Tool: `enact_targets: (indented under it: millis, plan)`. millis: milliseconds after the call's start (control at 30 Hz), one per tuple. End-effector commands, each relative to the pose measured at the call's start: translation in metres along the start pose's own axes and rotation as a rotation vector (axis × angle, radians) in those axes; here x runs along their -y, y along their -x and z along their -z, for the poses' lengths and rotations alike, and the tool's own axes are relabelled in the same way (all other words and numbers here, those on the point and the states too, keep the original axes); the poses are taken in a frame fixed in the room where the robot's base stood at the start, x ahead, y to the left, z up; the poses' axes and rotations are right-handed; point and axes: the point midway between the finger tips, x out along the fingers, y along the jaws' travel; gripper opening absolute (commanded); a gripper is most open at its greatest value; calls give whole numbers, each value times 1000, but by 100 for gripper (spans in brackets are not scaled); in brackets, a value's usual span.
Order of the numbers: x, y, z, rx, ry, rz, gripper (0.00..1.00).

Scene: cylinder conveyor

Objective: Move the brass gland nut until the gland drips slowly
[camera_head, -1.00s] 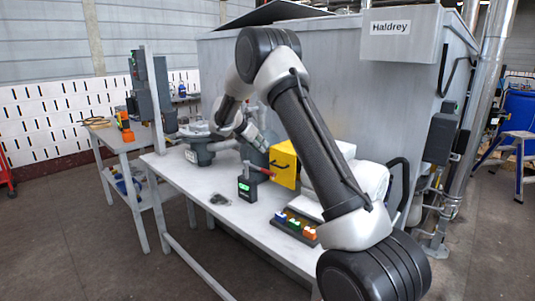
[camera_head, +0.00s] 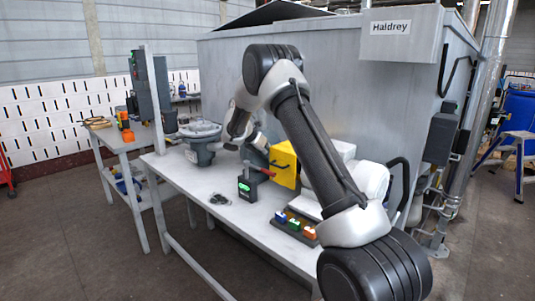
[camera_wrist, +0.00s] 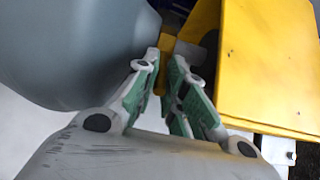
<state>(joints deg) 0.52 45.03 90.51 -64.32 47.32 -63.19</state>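In the wrist view a small brass-yellow piece (camera_wrist: 160,78), which looks like the gland nut, shows between and behind my fingertips. My gripper (camera_wrist: 167,60) has its two green-padded fingers close together around that piece, with a narrow gap. I cannot tell whether both fingers press on it. A large rounded grey body (camera_wrist: 70,45) lies just left of the fingers. In the head view the nut cannot be made out, and my wrist hides most of the work spot beside the yellow box (camera_head: 284,166). No drip can be seen.
The yellow box also fills the right of the wrist view (camera_wrist: 272,65), close to my right finger. On the bench (camera_head: 180,185) stand a grey flanged unit (camera_head: 202,150), a dark box with a green display (camera_head: 247,188) and a tray of coloured blocks (camera_head: 296,228).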

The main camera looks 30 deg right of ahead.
Motion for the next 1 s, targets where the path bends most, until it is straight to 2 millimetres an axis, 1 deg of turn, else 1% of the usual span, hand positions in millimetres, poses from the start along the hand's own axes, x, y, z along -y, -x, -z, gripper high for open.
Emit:
enact_targets:
  millis: [167, 400, 700, 733, 767, 1000]
  plan:
    - [1, -1, 3, 21, 3, 5, 0]
    - [0, -3, 10, 130, 2, 2, 0]
    - [0, -3, 10, 140, 0, 1, 0]
    - [0, -3, 10, 139, 0, 0, 15]
    - [0, -3, 10, 139, 0, 1, 21]
    - [0, -3, 10, 139, 0, 0, 21]
